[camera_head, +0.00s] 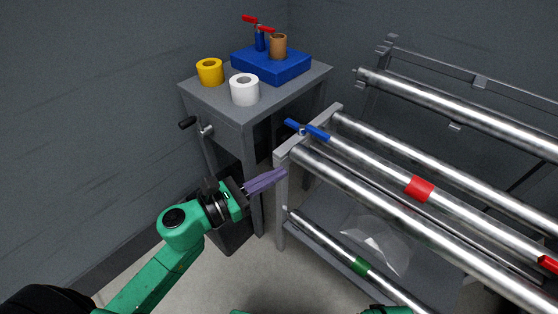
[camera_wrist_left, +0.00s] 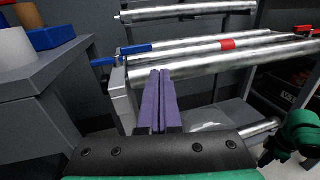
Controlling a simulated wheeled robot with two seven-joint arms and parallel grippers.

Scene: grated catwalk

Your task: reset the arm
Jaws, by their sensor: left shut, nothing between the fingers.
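My left gripper (camera_head: 265,180) comes in from the left on a green arm. Its purple fingers are shut with nothing between them, near the left end of the pipe rack (camera_head: 282,160). The fingers also show in the left wrist view (camera_wrist_left: 160,103), pointing at the rack and pipes. Whether they touch the rack's end post I cannot tell. In the left wrist view a green and black arm part, which seems to be my right arm, shows at the right edge; its fingers are not clear.
A grey table (camera_head: 215,100) holds a yellow roll (camera_head: 210,72), a white roll (camera_head: 244,90) and a blue block (camera_head: 285,68) with a brown roll (camera_head: 278,46). A crank handle (camera_head: 188,123) sticks out from its side. Steel pipes, one with a blue valve lever (camera_head: 307,129), fill the right.

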